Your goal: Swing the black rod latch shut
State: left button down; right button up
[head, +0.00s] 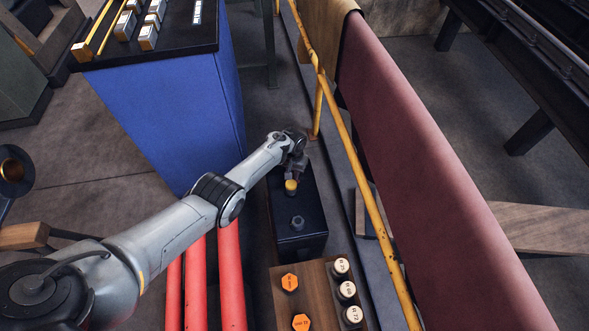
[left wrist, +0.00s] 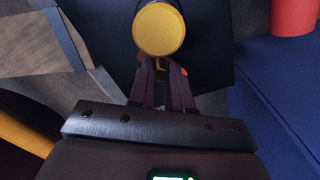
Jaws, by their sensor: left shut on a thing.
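A black box (head: 302,242) stands on the floor near the middle of the head view. A yellow-topped knob (head: 291,186) shows above its lid, just in front of my left gripper (head: 292,177). In the left wrist view the round yellow top (left wrist: 160,28) is at the tips of my left gripper's fingers (left wrist: 161,75). The gripper is shut on this knob, with the fingers below the yellow top. A black rod latch is not clearly visible; I cannot tell whether the knob belongs to it. My right gripper is not in view.
A dark knob (head: 297,222) sits on the box lid. A wooden block (head: 262,301) with orange and white caps is in front. Red pipes (head: 231,275) run at left, beside a blue cabinet (head: 170,115). A yellow rail (head: 352,155) runs along the right.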

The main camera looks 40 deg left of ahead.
pick_arm(q)
jog(key=shift+s+m, duration=0.25)
jog(key=shift+m, duration=0.55)
jog(key=shift+p, duration=0.3)
jog(key=c, duration=1.1)
grip_release()
jog(key=shift+o, duration=0.2)
notch_tip(320, 180, up, 11)
jog(key=p, duration=0.8)
jog(key=shift+p, duration=0.35)
